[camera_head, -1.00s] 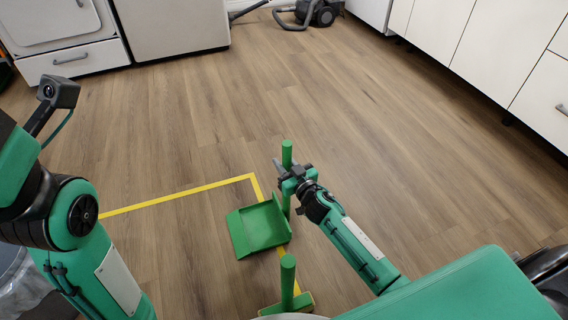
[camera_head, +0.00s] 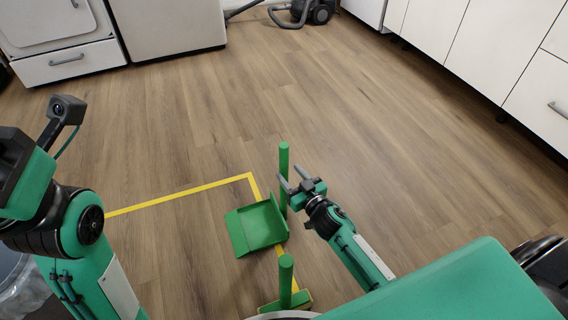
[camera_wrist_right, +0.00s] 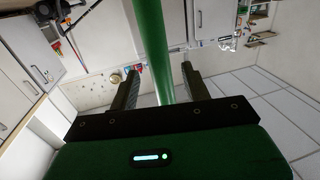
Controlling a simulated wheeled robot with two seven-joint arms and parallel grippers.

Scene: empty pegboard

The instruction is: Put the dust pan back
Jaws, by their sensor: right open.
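The green dust pan (camera_head: 257,227) stands on the wood floor at the corner of the yellow tape, with its upright green handle (camera_head: 284,165) at its right side. In the right wrist view the handle (camera_wrist_right: 151,50) rises beyond the two spread fingers (camera_wrist_right: 158,85). My left arm shows at the left, but its fingers are out of view.
A green broom with an upright handle (camera_head: 286,280) stands close in front of the dust pan. Yellow tape (camera_head: 180,196) marks the floor. A vacuum cleaner (camera_head: 313,10) and white cabinets (camera_head: 470,45) stand farther back. The middle floor is clear.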

